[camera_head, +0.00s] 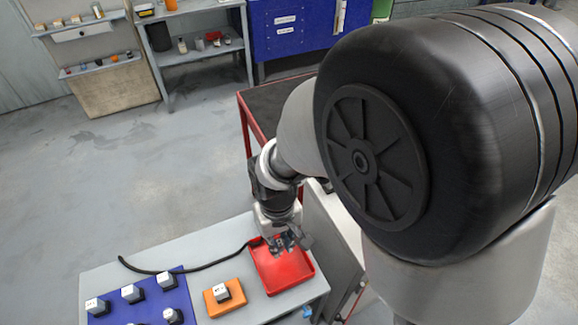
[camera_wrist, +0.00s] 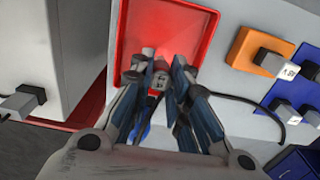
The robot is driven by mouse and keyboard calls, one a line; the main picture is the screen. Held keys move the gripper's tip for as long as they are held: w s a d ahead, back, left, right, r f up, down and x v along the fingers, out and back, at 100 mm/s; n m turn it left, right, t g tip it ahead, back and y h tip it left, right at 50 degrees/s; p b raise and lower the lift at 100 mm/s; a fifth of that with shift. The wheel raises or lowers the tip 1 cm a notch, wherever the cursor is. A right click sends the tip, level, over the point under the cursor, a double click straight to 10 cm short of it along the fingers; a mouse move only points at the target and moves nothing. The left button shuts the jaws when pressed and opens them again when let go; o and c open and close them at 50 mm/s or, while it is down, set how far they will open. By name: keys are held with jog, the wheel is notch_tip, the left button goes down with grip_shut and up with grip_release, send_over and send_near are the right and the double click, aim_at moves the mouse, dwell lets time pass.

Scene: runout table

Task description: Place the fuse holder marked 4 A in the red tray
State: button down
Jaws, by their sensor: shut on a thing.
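The red tray (camera_head: 297,278) lies at the right end of the pale bench in the head view, and its red floor fills the upper middle of the wrist view (camera_wrist: 195,25). My gripper (camera_head: 281,243) is over the back part of the tray. In the wrist view my gripper (camera_wrist: 161,75) is shut on a small grey fuse holder (camera_wrist: 158,82), with the tray behind it. Its marking is too small to read surely. I cannot tell whether it touches the tray floor. Another fuse holder (camera_head: 221,291) sits on an orange block (camera_head: 212,308).
A blue panel (camera_head: 182,297) at the bench's left carries several fuse holders. A black cable (camera_head: 185,270) runs across the bench to the tray's back left corner. A pale cabinet (camera_head: 332,225) stands close to the tray's right side.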

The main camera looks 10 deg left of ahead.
aim_at(280, 242)
jog(key=shift+f+b, duration=0.7)
jog(key=shift+f, duration=1.7)
jog(key=shift+f, duration=0.1)
jog(key=c, duration=1.5)
grip_release()
notch_tip(280, 242, up, 12)
jog(key=p, duration=0.4)
jog(key=shift+d+r, duration=0.1)
jog(key=shift+r, duration=0.15)
jog(key=d+r+m+t, duration=0.2)
jog(key=d+r+m, duration=0.1)
jog(key=d+r, duration=0.65)
jog(key=s+d+r+m+t, duration=0.1)
jog(key=s+d+r, duration=0.1)
jog(key=s+d, duration=0.1)
jog(key=s+d+r+m, duration=0.1)
jog(key=s+d, duration=0.2)
jog(key=d, duration=0.1)
jog(key=s+d+r+m+t, duration=0.1)
jog(key=s+d+r, duration=0.1)
jog(key=s+d, duration=0.1)
jog(key=shift+s+d+r+t, duration=0.2)
jog(key=shift+d+r+t, duration=0.1)
jog(key=shift+d, duration=0.1)
